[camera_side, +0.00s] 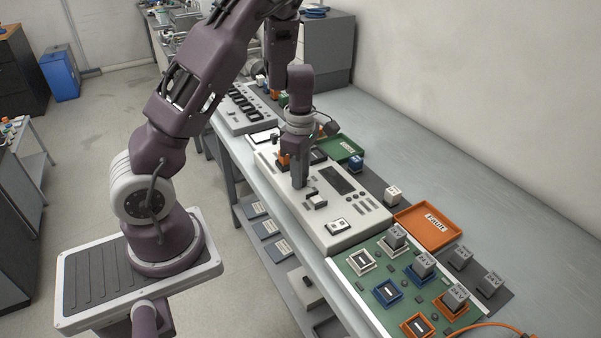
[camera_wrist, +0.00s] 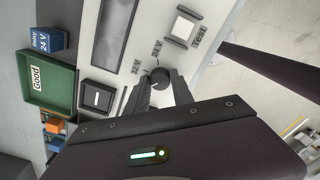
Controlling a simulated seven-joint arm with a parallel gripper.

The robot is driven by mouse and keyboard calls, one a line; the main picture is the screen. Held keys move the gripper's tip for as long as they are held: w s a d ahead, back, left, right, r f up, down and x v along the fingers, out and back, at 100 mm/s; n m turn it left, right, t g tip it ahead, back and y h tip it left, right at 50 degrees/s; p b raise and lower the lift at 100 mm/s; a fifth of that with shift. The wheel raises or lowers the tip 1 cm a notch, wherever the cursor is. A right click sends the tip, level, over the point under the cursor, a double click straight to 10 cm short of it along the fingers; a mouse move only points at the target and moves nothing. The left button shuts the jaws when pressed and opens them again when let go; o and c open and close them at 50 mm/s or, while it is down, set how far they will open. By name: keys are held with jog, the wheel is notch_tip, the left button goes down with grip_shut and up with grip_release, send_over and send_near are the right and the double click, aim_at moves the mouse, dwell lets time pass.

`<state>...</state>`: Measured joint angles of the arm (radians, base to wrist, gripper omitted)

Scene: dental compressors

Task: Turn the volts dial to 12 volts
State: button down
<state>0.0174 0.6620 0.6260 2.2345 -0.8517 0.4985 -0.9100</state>
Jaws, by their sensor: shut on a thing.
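The volts dial (camera_wrist: 160,77) is a small dark round knob on the light grey tester panel (camera_wrist: 138,48). The printed marks "12 V" (camera_wrist: 136,67) and "24 V" (camera_wrist: 157,49) stand beside it in the wrist view. My gripper (camera_wrist: 161,88) points down at the panel with its two grey fingers on either side of the dial, shut on it. The dial's pointer is too small to read surely. In the side view my gripper (camera_side: 300,184) is down at the tester (camera_side: 346,239), and its fingers hide the dial.
The tester carries a dark screen (camera_wrist: 113,35), a "Test" button (camera_wrist: 183,28) and a socket (camera_wrist: 98,95). A green "Good" tray (camera_wrist: 62,82) and blue 24 V relay (camera_wrist: 55,40) stand beside it. An orange tray (camera_side: 428,228) and a green relay board (camera_side: 360,285) lie right.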

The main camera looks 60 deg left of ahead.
jog(key=m, duration=0.5)
jog(key=shift+m, duration=2.4)
jog(key=c, duration=1.1)
grip_release()
notch_tip(320, 180, up, 7)
jog(key=shift+r, duration=0.1)
jog(key=shift+d+r, duration=0.1)
